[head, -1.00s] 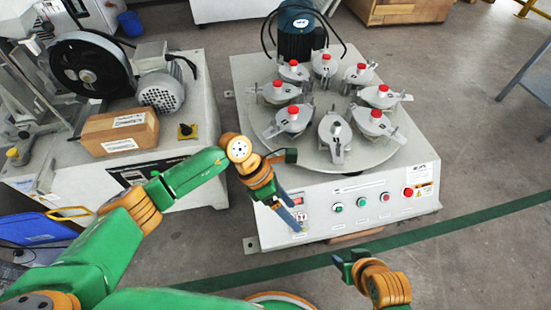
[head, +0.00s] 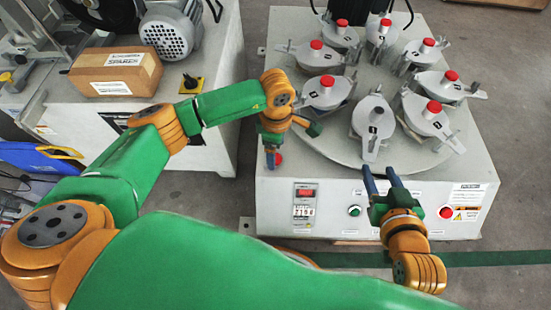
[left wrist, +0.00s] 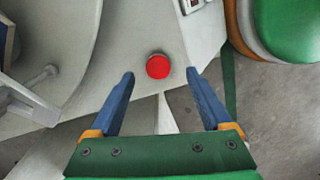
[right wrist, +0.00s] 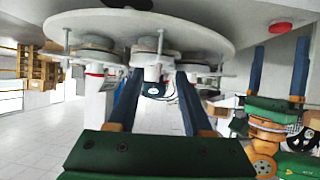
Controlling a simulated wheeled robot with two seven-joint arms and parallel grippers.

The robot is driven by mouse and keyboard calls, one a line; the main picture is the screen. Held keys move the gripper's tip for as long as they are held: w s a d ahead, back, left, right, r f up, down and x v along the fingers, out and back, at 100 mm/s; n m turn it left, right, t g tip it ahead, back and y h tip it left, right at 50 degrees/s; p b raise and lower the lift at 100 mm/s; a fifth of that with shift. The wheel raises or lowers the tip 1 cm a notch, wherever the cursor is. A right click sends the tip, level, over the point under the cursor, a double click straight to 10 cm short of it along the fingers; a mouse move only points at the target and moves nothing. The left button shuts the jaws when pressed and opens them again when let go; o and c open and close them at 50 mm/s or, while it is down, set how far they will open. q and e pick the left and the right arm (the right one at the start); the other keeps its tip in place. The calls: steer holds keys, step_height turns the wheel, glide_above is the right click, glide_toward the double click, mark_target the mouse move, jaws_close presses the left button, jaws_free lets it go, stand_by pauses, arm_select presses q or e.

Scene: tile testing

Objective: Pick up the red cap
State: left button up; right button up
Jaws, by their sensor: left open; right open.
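A red cap (head: 278,158) lies on the white top of the machine, at its front left corner, partly hidden by my left gripper (head: 271,157) in the head view. The left wrist view shows this red cap (left wrist: 157,66) as a round disc just beyond and between the spread fingertips of my open, empty left gripper (left wrist: 160,76). The red cap (right wrist: 281,27) also shows in the right wrist view. My right gripper (head: 381,177) is open and empty in front of the machine's control panel, below the round plate.
The round plate (head: 312,143) carries several grey holders with red tops. The front holder (head: 374,117) shows no red top. The front panel has a red button (head: 446,212). A brown box (head: 116,72) sits on the machine at left.

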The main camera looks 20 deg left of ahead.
arm_select(q)
steer(key=f, duration=0.1)
steer(key=f+b, duration=0.1)
steer(key=f, duration=0.1)
steer(key=shift+w+a+f, duration=0.15)
steer(key=shift+a+f, duration=0.05)
steer(key=shift+f, duration=0.1)
jaws_close()
arm_select(e)
step_height(320, 180, up, 12)
steer(key=w+a+t+y, duration=0.2)
steer(key=t, duration=0.5)
steer(key=shift+w+n, duration=0.25)
steer(key=shift+n, duration=0.05)
